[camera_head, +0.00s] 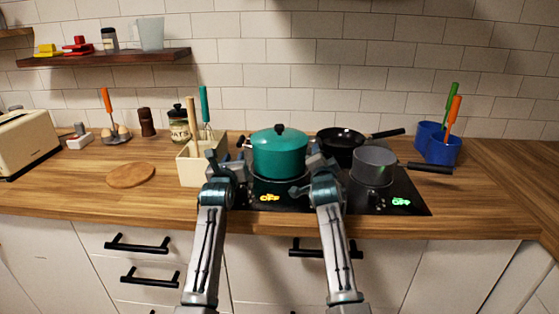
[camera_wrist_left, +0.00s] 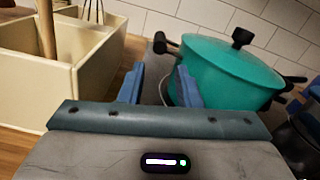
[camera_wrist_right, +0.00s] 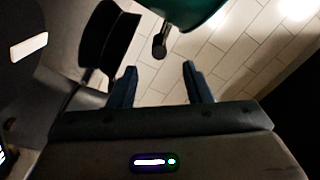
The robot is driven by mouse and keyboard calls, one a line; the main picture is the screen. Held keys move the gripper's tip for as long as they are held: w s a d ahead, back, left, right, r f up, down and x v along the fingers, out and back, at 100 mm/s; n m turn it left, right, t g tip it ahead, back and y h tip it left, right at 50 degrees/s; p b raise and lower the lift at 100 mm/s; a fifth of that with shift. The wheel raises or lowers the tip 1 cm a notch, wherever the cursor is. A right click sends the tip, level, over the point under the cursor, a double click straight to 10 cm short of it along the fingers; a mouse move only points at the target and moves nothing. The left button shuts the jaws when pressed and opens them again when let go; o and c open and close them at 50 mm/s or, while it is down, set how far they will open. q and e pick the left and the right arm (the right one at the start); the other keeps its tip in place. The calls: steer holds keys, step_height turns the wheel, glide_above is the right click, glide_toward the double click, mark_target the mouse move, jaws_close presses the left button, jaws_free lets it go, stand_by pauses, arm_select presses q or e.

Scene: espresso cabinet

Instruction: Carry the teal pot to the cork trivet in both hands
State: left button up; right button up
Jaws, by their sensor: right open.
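The teal pot (camera_head: 279,153), with its lid and black knob on, stands on the left part of the black hob. The round cork trivet (camera_head: 130,175) lies bare on the counter at the left. My left gripper (camera_head: 226,160) is left of the pot; in the left wrist view its open fingers (camera_wrist_left: 157,82) are empty, with a black pot handle (camera_wrist_left: 165,43) beyond them. My right gripper (camera_head: 319,163) is right of the pot; in the right wrist view its open fingers (camera_wrist_right: 160,78) are empty, with a pot handle (camera_wrist_right: 159,46) just ahead of them.
A cream utensil box (camera_head: 193,172) stands between trivet and pot, close to my left gripper. A black frying pan (camera_head: 342,152) and a grey saucepan (camera_head: 373,171) sit right of the pot, near my right gripper. The counter around the trivet is clear.

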mark_target(239, 146)
arm_select(q)
steer(key=shift+w+d+f, duration=0.1)
steer(key=shift+w+d, duration=0.1)
steer(key=shift+w, duration=2.55)
steer(key=shift+w+d, duration=0.2)
steer(key=shift+w, duration=2.5)
arm_select(e)
steer(key=shift+w+d+f, duration=0.1)
steer(key=shift+w+d, duration=0.05)
steer(key=shift+w, duration=1.65)
steer(key=shift+w+d+r, duration=0.1)
steer(key=shift+w+d, duration=0.05)
steer(key=shift+w, duration=1.7)
steer(key=shift+w+d+f, duration=0.1)
steer(key=shift+w+d, duration=0.05)
steer(key=shift+w, duration=1.65)
arm_select(q)
steer(key=shift+c, duration=0.2)
arm_select(e)
steer(key=shift+c, duration=0.3)
arm_select(q)
jaws_close()
arm_select(e)
steer(key=c, duration=0.7)
jaws_close()
steer(key=shift+f, duration=0.1)
arm_select(q)
steer(key=shift+r, duration=0.25)
arm_select(e)
steer(key=shift+r, duration=0.25)
